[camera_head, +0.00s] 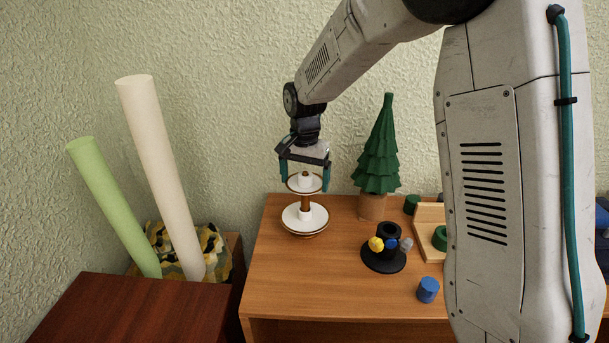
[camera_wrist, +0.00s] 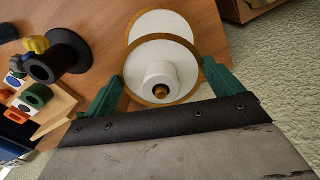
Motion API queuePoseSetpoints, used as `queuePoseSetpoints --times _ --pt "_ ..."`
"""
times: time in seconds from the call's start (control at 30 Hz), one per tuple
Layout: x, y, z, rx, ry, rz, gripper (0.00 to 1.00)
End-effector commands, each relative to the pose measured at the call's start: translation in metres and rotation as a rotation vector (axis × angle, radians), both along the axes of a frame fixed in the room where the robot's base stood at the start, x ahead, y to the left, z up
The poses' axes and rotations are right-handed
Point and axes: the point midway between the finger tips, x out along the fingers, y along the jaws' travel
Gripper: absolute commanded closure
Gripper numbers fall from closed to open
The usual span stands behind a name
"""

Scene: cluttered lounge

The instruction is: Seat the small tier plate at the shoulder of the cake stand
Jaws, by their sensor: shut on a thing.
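The cake stand (camera_head: 305,203) stands on the wooden table with a brown post and a wide white, brown-rimmed lower plate (camera_head: 291,217). My gripper (camera_head: 304,182) is shut on the small tier plate (camera_head: 293,185), its teal fingers at opposite sides of the rim. The small plate is white with a brown rim and a raised white hub. In the wrist view the brown post tip (camera_wrist: 161,91) shows in the hub of the small plate (camera_wrist: 143,56), so the plate is around the post. It is well above the lower plate (camera_wrist: 150,22). The shoulder is hidden, so contact there cannot be told.
A green toy tree (camera_head: 379,150) stands right of the stand. A black stand with coloured knobs (camera_head: 384,260), a blue cylinder (camera_head: 428,290) and a wooden holder (camera_head: 430,218) lie further right. Tall rolls (camera_head: 160,170) lean at the left. The table's front left is clear.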

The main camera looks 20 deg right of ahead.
Motion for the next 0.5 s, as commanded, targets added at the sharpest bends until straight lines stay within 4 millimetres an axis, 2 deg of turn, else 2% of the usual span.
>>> queuePoseSetpoints --times 0.33,0.37,0.5 --pt "-0.0001 0.0000 -0.0086 0.000 0.000 0.000 0.34" --pt "0.0000 0.0000 -0.0082 0.000 0.000 0.000 0.00" --pt "0.0000 0.0000 -0.0080 0.000 0.000 0.000 0.00"
